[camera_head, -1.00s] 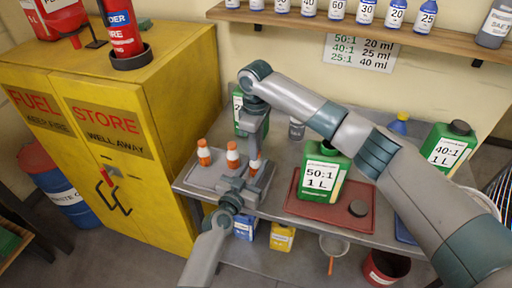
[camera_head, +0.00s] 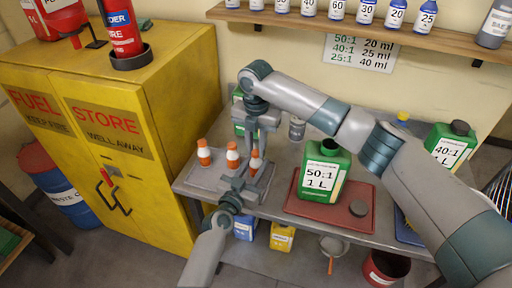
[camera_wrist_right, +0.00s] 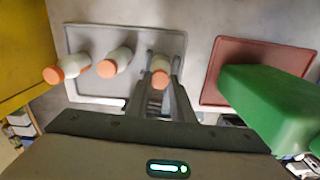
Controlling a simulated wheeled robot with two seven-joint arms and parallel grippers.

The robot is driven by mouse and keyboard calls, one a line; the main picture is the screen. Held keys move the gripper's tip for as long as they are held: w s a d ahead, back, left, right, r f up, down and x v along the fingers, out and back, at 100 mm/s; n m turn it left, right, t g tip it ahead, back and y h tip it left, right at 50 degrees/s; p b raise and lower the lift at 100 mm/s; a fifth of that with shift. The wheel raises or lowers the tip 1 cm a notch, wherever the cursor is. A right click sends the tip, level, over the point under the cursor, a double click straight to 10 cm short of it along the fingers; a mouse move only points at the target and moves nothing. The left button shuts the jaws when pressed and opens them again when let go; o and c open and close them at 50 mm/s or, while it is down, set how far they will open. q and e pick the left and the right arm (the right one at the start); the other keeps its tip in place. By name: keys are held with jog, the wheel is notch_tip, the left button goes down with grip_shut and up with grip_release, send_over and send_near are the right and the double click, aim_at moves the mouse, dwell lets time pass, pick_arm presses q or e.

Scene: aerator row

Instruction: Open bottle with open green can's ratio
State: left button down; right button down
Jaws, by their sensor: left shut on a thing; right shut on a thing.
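Three white bottles with orange caps stand on a grey tray (camera_head: 203,178): a left bottle (camera_head: 204,153), a middle bottle (camera_head: 232,156) and a right bottle (camera_head: 255,160). My left gripper (camera_head: 246,180) is shut on the right bottle's body low down. My right gripper (camera_head: 259,146) comes from above and is shut on its orange cap (camera_wrist_right: 160,78). The cap still sits on the bottle.
Another green can (camera_head: 450,147), labelled 40:1, stands capped at the right. A third green can (camera_head: 238,128) is partly hidden behind my right wrist. A wall chart (camera_head: 362,52) reads 50:1 20 ml, 40:1 25 ml, 25:1 40 ml. A yellow cabinet (camera_head: 150,130) borders the left.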

aim_at(256, 152)
jog(key=n, duration=0.5)
jog(key=shift+n, duration=0.3)
jog(key=shift+r, duration=0.2)
dwell(0.4)
jog(key=shift+r, duration=0.75)
jog(key=shift+r, duration=0.3)
jog(key=shift+r, duration=1.9)
pick_arm(q)
jog(key=c, duration=1.2)
grip_release()
jog(key=b+v, duration=0.2)
jog(key=v, duration=1)
jog(key=shift+a, duration=0.1)
pick_arm(e)
notch_tip(256, 152, down, 2)
jog(key=shift+f, duration=0.1)
